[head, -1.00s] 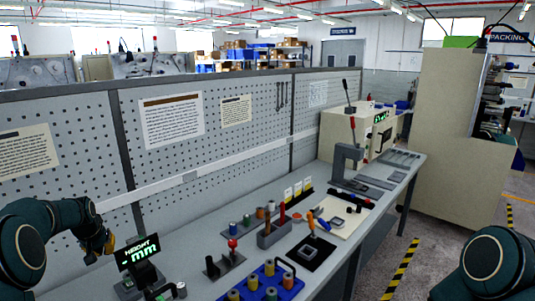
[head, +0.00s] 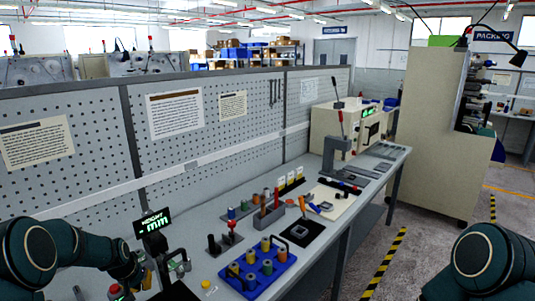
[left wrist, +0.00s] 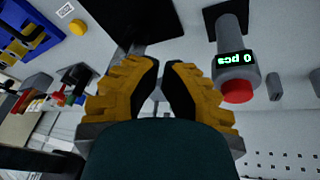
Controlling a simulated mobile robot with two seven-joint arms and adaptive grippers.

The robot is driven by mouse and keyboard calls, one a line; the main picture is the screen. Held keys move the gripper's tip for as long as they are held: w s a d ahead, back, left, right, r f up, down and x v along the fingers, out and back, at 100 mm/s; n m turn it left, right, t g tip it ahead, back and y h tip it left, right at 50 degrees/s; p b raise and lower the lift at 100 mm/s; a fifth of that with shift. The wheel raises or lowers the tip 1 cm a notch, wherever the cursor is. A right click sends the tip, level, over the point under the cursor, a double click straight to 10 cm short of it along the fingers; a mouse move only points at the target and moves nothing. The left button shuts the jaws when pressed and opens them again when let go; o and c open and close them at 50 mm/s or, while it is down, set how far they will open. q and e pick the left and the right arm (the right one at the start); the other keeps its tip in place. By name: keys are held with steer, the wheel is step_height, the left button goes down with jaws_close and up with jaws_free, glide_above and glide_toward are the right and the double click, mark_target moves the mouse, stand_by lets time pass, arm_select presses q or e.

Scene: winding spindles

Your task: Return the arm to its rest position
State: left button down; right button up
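My left arm (head: 75,246) comes in at the lower left of the head view, low over the front of the bench. My left gripper shows in the left wrist view (left wrist: 162,68) with two ridged yellow fingers and dark inner pads. The fingertips are a small gap apart and nothing is held between them. In the head view the gripper is partly hidden by my own arm. My right arm (head: 487,262) shows only as a dark green joint at the lower right; its gripper is out of view.
A height display (head: 153,222) stands close to my left arm. A red button (left wrist: 238,91) with a "0 pcs" display is near the gripper. A blue tray (head: 284,266) of spindles lies to the right. A perforated panel (head: 180,150) lines the bench's back.

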arm_select(q)
steer(key=s+d+f, duration=0.3)
steer(key=d, duration=0.3)
steer(key=s+d+f+h, duration=0.1)
steer(key=s+d+f, duration=0.2)
steer(key=d, duration=0.3)
steer(key=s+d+f+h, duration=0.1)
steer(key=s+d+f, duration=0.2)
steer(key=s+d, duration=0.2)
steer(key=shift+d+f+m+g, duration=0.1)
steer(key=shift+d+m+g, duration=0.3)
steer(key=shift+d, duration=0.45)
steer(key=s+d+f+g+h, duration=0.1)
steer(key=s+d+f+h, duration=0.1)
steer(key=s+d, duration=1.2)
step_height(320, 180, down, 11)
steer(key=s+a+b, duration=0.1)
steer(key=s+b, duration=0.1)
steer(key=b, duration=0.8)
steer(key=shift+s+a+m, duration=0.15)
steer(key=shift+a+m, duration=0.25)
arm_select(e)
step_height(320, 180, down, 11)
steer(key=s, duration=0.1)
steer(key=shift+a, duration=0.25)
steer(key=shift+s, duration=0.1)
